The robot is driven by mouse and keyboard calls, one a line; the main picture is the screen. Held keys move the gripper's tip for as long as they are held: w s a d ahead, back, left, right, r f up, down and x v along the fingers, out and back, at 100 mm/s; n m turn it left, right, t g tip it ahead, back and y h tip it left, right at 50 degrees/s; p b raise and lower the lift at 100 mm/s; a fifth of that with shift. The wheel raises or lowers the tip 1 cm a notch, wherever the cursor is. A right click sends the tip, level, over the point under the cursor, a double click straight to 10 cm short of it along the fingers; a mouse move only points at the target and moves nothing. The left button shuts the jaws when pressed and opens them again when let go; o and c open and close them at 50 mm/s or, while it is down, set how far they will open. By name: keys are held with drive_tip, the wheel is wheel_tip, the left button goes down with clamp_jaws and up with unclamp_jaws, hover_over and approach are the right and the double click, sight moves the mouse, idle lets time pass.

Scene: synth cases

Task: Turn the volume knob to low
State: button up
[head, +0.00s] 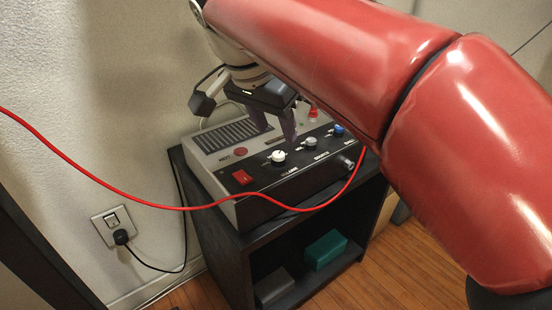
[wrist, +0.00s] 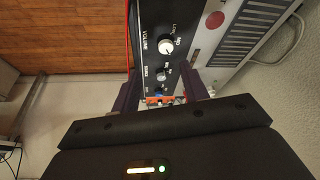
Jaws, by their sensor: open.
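The control box (head: 262,196) has a black sloped panel with a row of knobs. The white knob (head: 278,156) is the volume knob; in the wrist view the white knob (wrist: 166,47) has VOLUME printed beside it, with smaller marks around it. I cannot tell which mark it points to. My gripper (head: 274,132) is open and empty above the panel, its fingers pointing down, behind the white knob in the head view. In the wrist view the gripper's fingers (wrist: 162,80) stand apart on either side of the knob row, with the white knob ahead of them. I see no contact.
A grey knob (head: 310,142) and a blue knob (head: 338,129) sit to the right. A red cable (head: 150,204) crosses in front of the box. The box stands on a dark shelf unit (head: 222,258) beside the wall.

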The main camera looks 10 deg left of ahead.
sight(277, 155)
drive_tip(key=shift+a+f, duration=0.45)
drive_tip(key=shift+a, duration=0.25)
drive_tip(key=b+x, duration=0.2)
drive_tip(key=x, duration=0.4)
drive_tip(key=shift+w+d+f, duration=0.15)
drive_tip(key=shift+f, duration=0.15)
drive_tip(key=shift+c, duration=0.4)
clamp_jaws()
